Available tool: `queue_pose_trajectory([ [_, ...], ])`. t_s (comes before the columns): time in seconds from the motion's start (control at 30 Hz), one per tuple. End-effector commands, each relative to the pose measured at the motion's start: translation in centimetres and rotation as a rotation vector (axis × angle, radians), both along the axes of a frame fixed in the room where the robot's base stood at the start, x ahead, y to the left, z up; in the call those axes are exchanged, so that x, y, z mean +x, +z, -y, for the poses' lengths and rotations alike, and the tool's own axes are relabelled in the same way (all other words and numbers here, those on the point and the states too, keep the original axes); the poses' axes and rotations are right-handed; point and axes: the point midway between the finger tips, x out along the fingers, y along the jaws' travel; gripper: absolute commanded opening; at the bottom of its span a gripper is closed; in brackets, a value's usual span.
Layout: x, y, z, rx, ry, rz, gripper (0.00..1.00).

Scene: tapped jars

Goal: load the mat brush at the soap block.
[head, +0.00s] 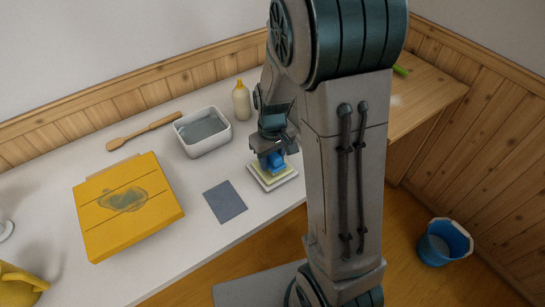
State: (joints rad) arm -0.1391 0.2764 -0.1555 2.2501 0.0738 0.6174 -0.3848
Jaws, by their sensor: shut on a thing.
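My gripper (270,145) points down and is shut on a small blue thing, which I take to be the mat brush (276,161). The brush is right over the soap block (268,177), a pale yellow-green slab in a square white dish (284,182) near the table's front edge. The brush's underside is hidden, so I cannot tell whether it touches the soap. A yellow mat or board (100,228) with a grey-green stain (124,200) lies on the table at the left.
A white basin of water (203,149), a cream bottle (241,101) and a wooden paddle-like tool (143,131) are behind. A grey cloth (225,201) lies between board and dish. A yellow jug (18,284) is front left. A blue bucket (444,243) stands on the floor.

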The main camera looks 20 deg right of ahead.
Motion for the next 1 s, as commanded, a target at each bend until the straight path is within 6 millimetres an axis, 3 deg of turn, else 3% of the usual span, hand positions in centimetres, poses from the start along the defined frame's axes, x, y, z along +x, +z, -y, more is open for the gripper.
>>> queue_pose_trajectory([
  [0.17, -0.1, 0.3, 0.0, 0.000, 0.000, -0.004, 0.22],
  [1.0, 0.0, 7.0, 0.0, 0.001, 0.000, -0.001, 0.22],
])
